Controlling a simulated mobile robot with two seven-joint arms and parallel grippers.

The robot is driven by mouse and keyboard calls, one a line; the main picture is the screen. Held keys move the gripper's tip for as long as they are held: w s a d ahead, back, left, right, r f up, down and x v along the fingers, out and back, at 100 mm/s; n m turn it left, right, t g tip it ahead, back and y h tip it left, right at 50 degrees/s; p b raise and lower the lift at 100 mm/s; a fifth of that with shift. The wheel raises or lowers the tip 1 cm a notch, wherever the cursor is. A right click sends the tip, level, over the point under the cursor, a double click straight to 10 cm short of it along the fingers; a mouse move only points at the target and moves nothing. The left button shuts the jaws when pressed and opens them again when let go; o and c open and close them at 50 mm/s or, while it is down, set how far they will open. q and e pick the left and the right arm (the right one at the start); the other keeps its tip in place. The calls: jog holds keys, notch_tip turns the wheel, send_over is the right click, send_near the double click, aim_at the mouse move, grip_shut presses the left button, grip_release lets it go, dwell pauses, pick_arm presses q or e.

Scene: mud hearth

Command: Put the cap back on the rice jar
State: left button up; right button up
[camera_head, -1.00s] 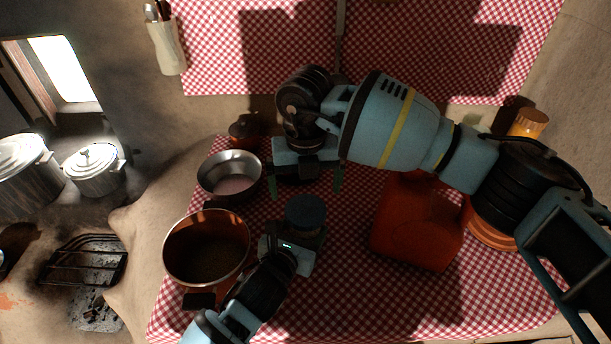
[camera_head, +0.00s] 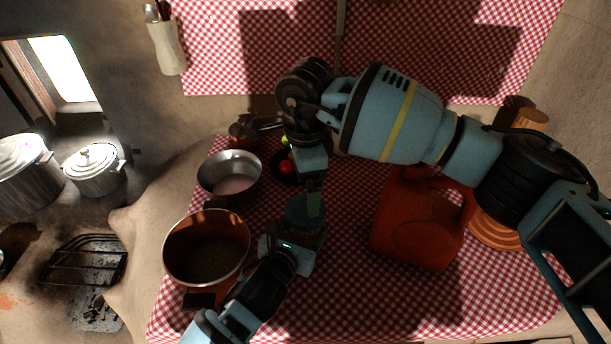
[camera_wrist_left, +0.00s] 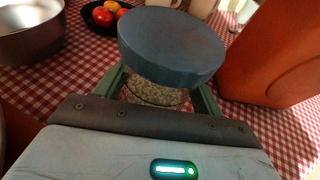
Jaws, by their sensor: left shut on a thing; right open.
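The rice jar (camera_wrist_left: 155,93) is clear, with pale grains inside, and shows below its blue cap in the left wrist view. The blue cap (camera_wrist_left: 172,45) sits at the top of the jar; whether it is fully seated I cannot tell. In the head view the cap (camera_head: 303,215) is partly covered by my right gripper. My left gripper (camera_wrist_left: 158,100) is shut on the jar, a finger on each side below the cap. My right gripper (camera_head: 314,204) is open, with its fingers pointing down over the cap; contact cannot be made out. It is not seen in the left wrist view.
A copper pot (camera_head: 207,250) and a steel pan (camera_head: 230,176) stand left of the jar. A dark bowl with tomatoes (camera_head: 285,167) lies behind it. A red-orange canister (camera_head: 412,235) stands to the right. Checkered cloth in front of the canister is clear.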

aim_at(306, 229)
jog(key=n, duration=0.5)
jog(key=shift+r, duration=0.1)
jog(key=n, duration=0.6)
jog(key=shift+r, duration=0.2)
jog(key=shift+f, duration=0.1)
jog(key=shift+f, duration=3.95)
jog(key=shift+c, duration=0.4)
